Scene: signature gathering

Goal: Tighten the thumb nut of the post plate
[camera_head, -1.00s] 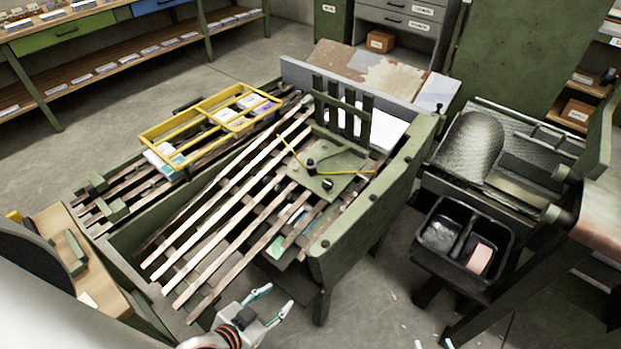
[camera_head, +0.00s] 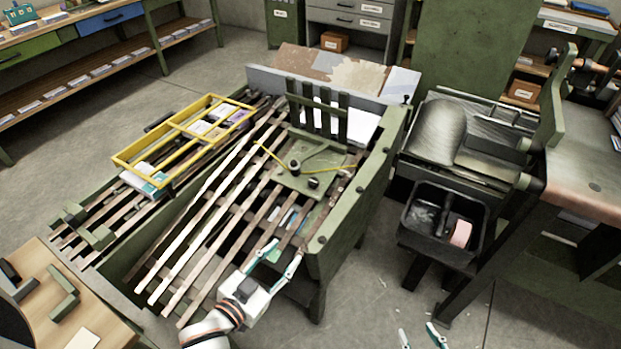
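The green post plate (camera_head: 325,188) lies on the slatted wooden frame, near the upright green slats. Two dark knobs stand on it, one farther back (camera_head: 295,166) and one nearer (camera_head: 313,181); I cannot tell which is the thumb nut or how tight it is. A yellow cord (camera_head: 272,154) runs across the plate. My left gripper (camera_head: 285,252) is open and empty over the front of the slats, below and apart from the plate. My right gripper (camera_head: 418,335) shows only its tips at the bottom edge, spread apart, far from the plate.
A yellow divided frame (camera_head: 163,135) lies on the left slats. A black two-part bin (camera_head: 403,231) holds a pink block, right of the green bench. A wooden worktop (camera_head: 75,318) is at lower left. Bare floor (camera_head: 365,300) lies between bench and bin.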

